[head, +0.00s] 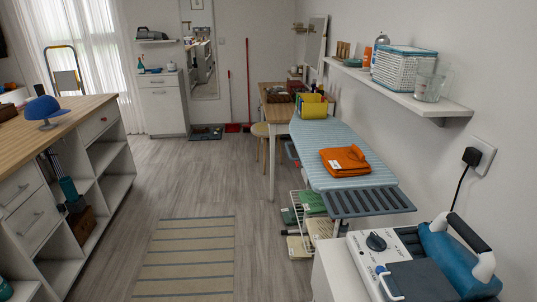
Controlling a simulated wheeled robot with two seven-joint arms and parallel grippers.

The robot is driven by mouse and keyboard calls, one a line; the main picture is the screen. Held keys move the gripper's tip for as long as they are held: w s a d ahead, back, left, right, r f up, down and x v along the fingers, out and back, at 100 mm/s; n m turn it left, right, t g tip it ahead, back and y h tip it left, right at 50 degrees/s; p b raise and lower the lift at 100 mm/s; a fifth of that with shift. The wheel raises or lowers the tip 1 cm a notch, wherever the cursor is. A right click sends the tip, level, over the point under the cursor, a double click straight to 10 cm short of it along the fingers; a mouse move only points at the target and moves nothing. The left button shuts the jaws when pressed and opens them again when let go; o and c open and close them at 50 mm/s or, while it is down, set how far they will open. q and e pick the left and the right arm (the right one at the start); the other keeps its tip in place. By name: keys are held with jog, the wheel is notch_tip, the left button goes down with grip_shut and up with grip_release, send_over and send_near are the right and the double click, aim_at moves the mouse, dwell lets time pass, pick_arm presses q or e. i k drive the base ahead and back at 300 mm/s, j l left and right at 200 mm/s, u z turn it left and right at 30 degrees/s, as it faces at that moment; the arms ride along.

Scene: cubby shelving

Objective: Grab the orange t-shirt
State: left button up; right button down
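The orange t-shirt (344,159) lies folded on the blue-striped ironing board (331,135), right of the middle in the head view. A small white label shows on its left side. Nothing touches it from above. Neither of my grippers shows in this view.
A steam iron station (420,262) stands on a white cabinet at the front right, before the board's grey rack (367,202). A wall shelf (400,92) overhangs on the right. A wooden-topped cubby counter (60,125) stands left. The floor with a striped rug (187,258) is open between.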

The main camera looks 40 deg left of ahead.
aim_at(347, 162)
jog(key=u, duration=0.65)
jog(key=i+j, duration=0.2)
jog(key=i+j+z, duration=0.15)
jog(key=j, duration=0.3)
jog(key=i+j, duration=0.2)
jog(key=i+j+z, duration=0.15)
jog(key=j, duration=0.3)
jog(key=i+j, duration=0.2)
jog(key=j, duration=0.15)
jog(key=i+j+z, duration=0.15)
jog(key=j, duration=0.25)
jog(key=i+j, duration=0.15)
jog(key=j, duration=0.2)
jog(key=z, duration=0.05)
